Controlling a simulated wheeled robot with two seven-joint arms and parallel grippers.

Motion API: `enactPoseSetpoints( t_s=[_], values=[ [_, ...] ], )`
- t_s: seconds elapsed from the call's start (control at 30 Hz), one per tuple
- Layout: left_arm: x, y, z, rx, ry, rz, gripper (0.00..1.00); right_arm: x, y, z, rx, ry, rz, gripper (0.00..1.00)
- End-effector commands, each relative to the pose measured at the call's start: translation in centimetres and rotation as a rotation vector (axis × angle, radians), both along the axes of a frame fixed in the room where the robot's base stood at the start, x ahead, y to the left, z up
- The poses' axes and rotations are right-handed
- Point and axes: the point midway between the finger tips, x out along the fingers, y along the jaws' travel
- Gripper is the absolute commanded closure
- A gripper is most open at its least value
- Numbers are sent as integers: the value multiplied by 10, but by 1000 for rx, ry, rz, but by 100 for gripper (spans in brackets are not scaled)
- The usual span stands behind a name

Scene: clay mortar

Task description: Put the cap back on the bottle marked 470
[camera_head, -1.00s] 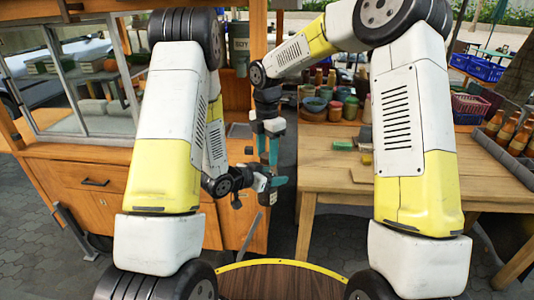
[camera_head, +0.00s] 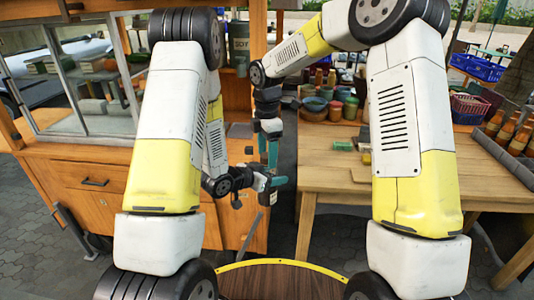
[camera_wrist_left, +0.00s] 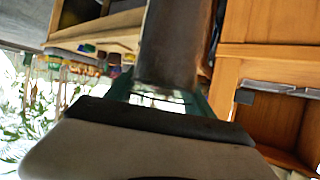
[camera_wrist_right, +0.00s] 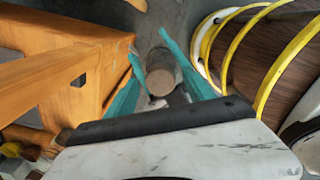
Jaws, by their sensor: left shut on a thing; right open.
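My left gripper (camera_head: 278,182) is shut on a dark grey cylinder, low in front of the wooden cart. In the left wrist view the cylinder (camera_wrist_left: 172,48) stands large between the teal fingers. It looks like the bottle, but no 470 marking shows. My right gripper (camera_head: 268,157) points down just above the left one, its fingers open. In the right wrist view a dark cylinder with a round brownish end (camera_wrist_right: 160,80) lies between the open teal fingers. I cannot tell whether that end is the cap or the bottle's top, or whether the fingers touch it.
The wooden cart (camera_head: 75,170) with glass panes stands at the left. A wooden table (camera_head: 335,180) at the right holds bowls and jars (camera_head: 335,105), a green block (camera_head: 343,146) and a tray of bottles (camera_head: 505,150). A dark floor gap lies between cart and table.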

Motion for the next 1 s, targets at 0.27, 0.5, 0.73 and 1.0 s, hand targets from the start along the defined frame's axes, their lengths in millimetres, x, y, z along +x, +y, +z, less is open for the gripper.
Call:
enactPoseSetpoints(
  t_s=[0.27,0.5,0.73,1.0],
  values=[
    [0,0,1,-1,-2,0,100,1,0,31,0,-3,0,38],
    [0,0,1,-1,-2,0,100,0,0,45,0,-1,0,38],
    [0,0,1,-1,-2,0,100,0,0,45,0,0,0,41],
    [0,0,1,-1,-2,0,100,-1,1,59,-11,4,-49,41]
  ],
)
